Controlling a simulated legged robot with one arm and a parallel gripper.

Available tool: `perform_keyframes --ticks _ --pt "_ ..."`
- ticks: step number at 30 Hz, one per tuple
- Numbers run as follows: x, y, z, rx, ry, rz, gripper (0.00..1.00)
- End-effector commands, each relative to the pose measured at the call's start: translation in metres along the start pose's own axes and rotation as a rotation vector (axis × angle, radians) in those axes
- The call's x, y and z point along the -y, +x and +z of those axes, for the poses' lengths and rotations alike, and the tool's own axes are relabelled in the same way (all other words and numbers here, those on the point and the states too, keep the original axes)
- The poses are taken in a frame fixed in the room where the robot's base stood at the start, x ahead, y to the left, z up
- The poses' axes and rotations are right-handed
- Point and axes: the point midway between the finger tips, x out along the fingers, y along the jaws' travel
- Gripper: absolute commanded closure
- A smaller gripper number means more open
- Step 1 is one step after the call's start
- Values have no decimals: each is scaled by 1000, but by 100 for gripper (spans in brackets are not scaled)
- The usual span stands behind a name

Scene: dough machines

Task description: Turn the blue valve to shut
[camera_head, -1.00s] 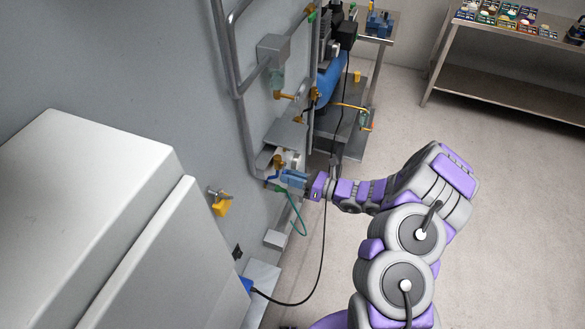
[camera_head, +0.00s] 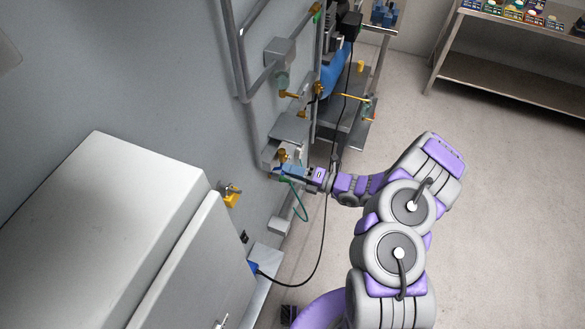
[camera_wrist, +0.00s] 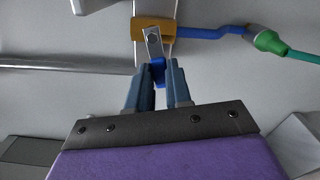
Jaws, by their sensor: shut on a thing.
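The blue valve handle (camera_wrist: 158,68) shows in the wrist view between the tips of my gripper (camera_wrist: 157,82). It joins a metal lever plate on a brass valve body (camera_wrist: 150,29), with a blue pipe running off to the right. My gripper is shut on the blue handle. In the head view my gripper (camera_head: 288,171) reaches the wall fittings just below a brass piece (camera_head: 282,154). The handle itself is hidden or too small to tell there.
A green hose (camera_head: 304,205) hangs below the valve, and a black cable (camera_head: 318,255) loops nearby. A steel table (camera_head: 510,85) stands at the back right. The floor at the right is clear.

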Motion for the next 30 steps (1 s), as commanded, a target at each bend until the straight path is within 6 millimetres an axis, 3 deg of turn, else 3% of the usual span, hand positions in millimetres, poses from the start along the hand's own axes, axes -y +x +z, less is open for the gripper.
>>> perform_keyframes --ticks 12,30 --pt "-8 -1 4 10 233 -3 100" --pt "-9 -1 4 9 284 -3 100"
